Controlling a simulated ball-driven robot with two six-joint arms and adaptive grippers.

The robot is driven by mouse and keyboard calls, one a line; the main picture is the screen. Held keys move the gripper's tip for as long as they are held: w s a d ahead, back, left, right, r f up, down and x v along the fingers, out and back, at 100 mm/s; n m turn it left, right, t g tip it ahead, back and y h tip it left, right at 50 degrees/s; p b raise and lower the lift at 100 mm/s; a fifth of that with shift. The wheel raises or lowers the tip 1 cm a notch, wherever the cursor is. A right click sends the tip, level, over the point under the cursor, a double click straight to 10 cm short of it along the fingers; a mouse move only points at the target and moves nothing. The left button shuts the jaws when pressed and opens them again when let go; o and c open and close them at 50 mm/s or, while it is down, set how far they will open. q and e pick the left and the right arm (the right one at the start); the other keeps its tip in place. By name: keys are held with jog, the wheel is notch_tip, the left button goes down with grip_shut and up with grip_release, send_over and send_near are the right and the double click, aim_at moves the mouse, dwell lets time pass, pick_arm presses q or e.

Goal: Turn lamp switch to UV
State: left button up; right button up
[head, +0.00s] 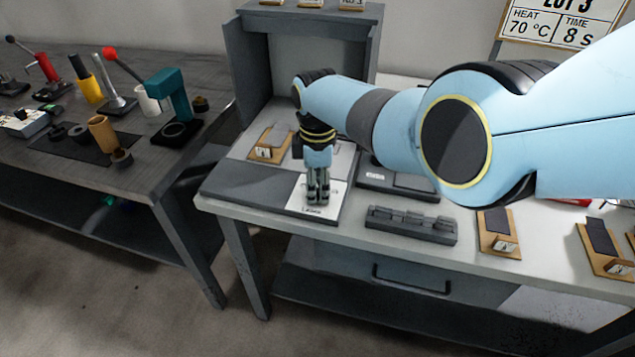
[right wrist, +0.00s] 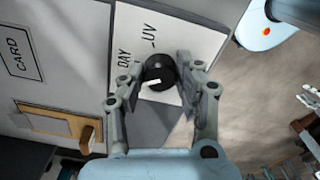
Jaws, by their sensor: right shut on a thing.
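The lamp switch is a round black knob (right wrist: 161,70) with a white mark on it. It sits on a white plate (right wrist: 185,35) printed with DAY and UV. In the right wrist view, the knob is between my right gripper's fingers (right wrist: 170,75), which are shut on it. The white mark shows on the knob's lower left side; I cannot tell exactly which word it points at. In the head view my right gripper (head: 318,198) points straight down over the white plate (head: 298,204) at the table's front. There the gripper hides the knob. My left gripper does not show clearly.
A grey open-fronted box (head: 250,70) stands behind the plate. A tan card stand (head: 265,150) is to its left, and a dark slotted block (head: 411,224) lies to its right. More tan stands (head: 498,232) are farther right. Another table (head: 150,180) with tools is at left.

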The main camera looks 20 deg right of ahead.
jog(key=m, duration=0.4)
jog(key=shift+m, duration=0.3)
jog(key=m, duration=0.4)
jog(key=shift+m+p, duration=0.3)
jog(key=shift+p, duration=0.1)
jog(key=m, duration=0.4)
jog(key=shift+m, duration=0.3)
jog(key=m, duration=0.4)
jog(key=shift+m, duration=0.3)
jog(key=o, duration=1.1)
jog(key=shift+o, duration=0.2)
